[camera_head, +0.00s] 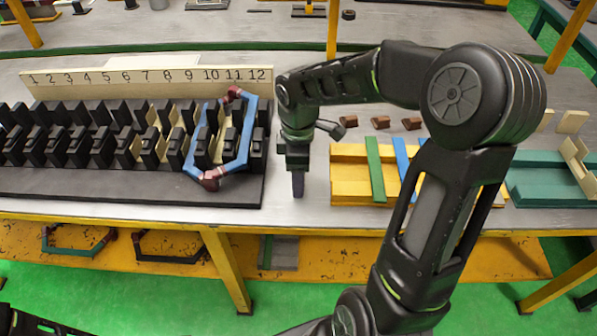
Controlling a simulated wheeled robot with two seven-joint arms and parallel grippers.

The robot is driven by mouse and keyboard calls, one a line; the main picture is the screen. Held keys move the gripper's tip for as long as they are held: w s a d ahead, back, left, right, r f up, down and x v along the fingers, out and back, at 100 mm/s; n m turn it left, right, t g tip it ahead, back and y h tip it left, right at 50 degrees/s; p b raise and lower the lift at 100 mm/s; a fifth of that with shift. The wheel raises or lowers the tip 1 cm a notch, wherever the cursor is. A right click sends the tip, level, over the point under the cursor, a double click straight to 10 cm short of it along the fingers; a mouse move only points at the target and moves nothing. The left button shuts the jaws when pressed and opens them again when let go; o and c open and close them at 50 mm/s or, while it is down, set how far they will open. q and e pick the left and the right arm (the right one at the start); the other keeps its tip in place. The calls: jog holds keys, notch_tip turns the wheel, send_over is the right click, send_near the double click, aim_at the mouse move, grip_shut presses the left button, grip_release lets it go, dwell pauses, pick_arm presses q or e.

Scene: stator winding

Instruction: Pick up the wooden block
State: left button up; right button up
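Small brown wooden blocks stand behind the yellow tray, one (380,122) in the middle and one (411,123) to its right; part of another is near my arm. Pale wooden blocks (573,122) stand at the far right, and pale pieces (136,148) sit among the black slots. I cannot tell which is the task's block. My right gripper (298,186) points down at the table's front, between the black slotted rack and the yellow tray. Its fingers are seen edge-on, with no block visible in them. My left gripper is out of view.
The black rack (120,187) has a numbered board (150,83) behind it and a blue coil (247,130) at its right end. The yellow tray (348,185) holds green and blue strips. A teal tray (535,180) is at right. Coils (170,258) lie on the lower shelf.

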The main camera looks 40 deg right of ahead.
grip_shut()
dwell(0.4)
